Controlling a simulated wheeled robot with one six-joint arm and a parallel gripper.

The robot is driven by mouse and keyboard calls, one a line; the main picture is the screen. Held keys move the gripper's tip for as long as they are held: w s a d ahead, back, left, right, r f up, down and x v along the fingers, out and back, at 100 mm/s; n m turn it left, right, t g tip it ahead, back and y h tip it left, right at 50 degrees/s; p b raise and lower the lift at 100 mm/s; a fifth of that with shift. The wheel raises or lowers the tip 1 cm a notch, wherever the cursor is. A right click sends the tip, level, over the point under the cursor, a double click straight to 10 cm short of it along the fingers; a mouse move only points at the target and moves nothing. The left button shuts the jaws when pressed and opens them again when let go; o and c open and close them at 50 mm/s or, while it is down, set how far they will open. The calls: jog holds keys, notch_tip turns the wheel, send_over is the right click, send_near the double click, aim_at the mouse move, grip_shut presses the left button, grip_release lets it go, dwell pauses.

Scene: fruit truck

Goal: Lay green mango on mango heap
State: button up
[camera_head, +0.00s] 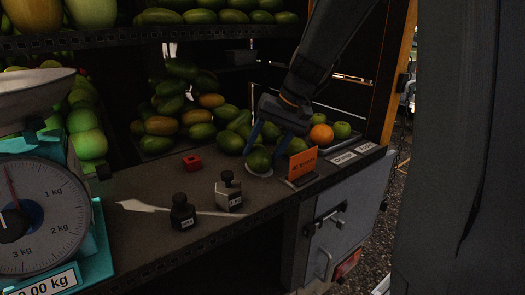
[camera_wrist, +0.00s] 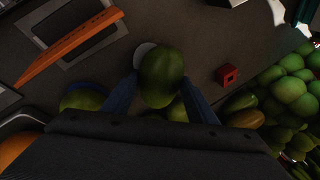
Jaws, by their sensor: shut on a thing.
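A green mango (camera_head: 259,161) is held between the blue fingers of my gripper (camera_head: 267,146), low at the front of the counter. In the wrist view the same mango (camera_wrist: 162,75) sits between the two fingers of my gripper (camera_wrist: 160,95). A small white disc (camera_wrist: 143,54) shows partly behind it; I cannot tell whether the mango touches it. The mango heap (camera_head: 172,103) rises to the left of and behind my gripper, with green and orange-tinged fruit.
An orange sign (camera_head: 303,163) stands close to the right of my gripper. A tray with an orange (camera_head: 321,136) and green fruit lies behind it. A shelf (camera_head: 150,37) overhangs the heap.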

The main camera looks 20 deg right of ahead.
jog(key=shift+f, duration=0.15)
jog(key=o, duration=0.9)
jog(key=shift+s, duration=0.1)
jog(key=shift+r+p, duration=2.25)
jog(key=shift+r, duration=0.75)
